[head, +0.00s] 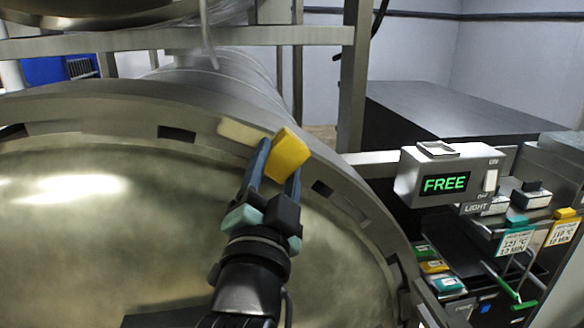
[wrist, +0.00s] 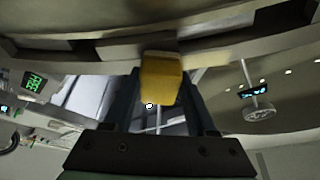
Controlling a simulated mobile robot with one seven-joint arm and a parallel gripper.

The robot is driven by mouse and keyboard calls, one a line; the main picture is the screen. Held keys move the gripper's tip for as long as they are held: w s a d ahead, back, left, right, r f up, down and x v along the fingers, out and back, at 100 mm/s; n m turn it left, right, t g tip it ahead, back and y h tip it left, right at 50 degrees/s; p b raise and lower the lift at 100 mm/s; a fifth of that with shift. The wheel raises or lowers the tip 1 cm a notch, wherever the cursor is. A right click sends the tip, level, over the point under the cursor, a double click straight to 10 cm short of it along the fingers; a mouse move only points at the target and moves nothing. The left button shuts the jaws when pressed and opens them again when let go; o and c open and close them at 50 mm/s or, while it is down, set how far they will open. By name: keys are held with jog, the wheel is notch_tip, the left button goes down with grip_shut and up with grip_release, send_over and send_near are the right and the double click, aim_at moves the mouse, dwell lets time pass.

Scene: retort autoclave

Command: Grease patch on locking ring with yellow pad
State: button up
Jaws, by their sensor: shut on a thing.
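My gripper (head: 275,168) is shut on the yellow pad (head: 289,154), which sticks out past the fingertips at a tilt. The pad also shows in the wrist view (wrist: 160,80), between the fingers and up against the lower edge of the ring. The grey metal locking ring (head: 110,118) curves around the big domed door. A pale cream patch (head: 238,131) lies on the ring, just left of the pad in the head view. The pad and fingers hide its right end. The pad is at or very close to the ring; I cannot tell whether they touch.
A control box (head: 448,174) reading FREE, with a light switch, stands right of the ring. Colored tags (head: 515,238) and small boxes (head: 447,284) sit below it. The domed door (head: 110,230) fills the lower left. A metal frame post (head: 354,75) rises behind the ring.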

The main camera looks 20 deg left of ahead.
aim_at(298, 169)
jog(key=shift+s+a+r, duration=0.25)
jog(key=shift+a, duration=0.15)
jog(key=shift+w+d+f+b, duration=0.3)
jog(key=shift+w+d+f, duration=0.2)
jog(key=shift+d, duration=0.25)
jog(key=shift+w+d+f+b, duration=0.25)
jog(key=shift+w+d+f, duration=0.15)
jog(key=shift+w+d, duration=0.3)
jog(key=shift+s+d, duration=0.1)
jog(key=shift+s, duration=0.05)
jog(key=shift+s+d, duration=0.55)
jog(key=shift+s, duration=0.25)
jog(key=shift+s+d, duration=0.5)
jog(key=shift+s, duration=0.35)
jog(key=shift+s+d, duration=0.55)
jog(key=shift+s, duration=0.25)
jog(key=shift+s+d, duration=0.4)
jog(key=shift+s, duration=0.2)
jog(key=shift+s+d, duration=0.4)
jog(key=shift+s, duration=0.2)
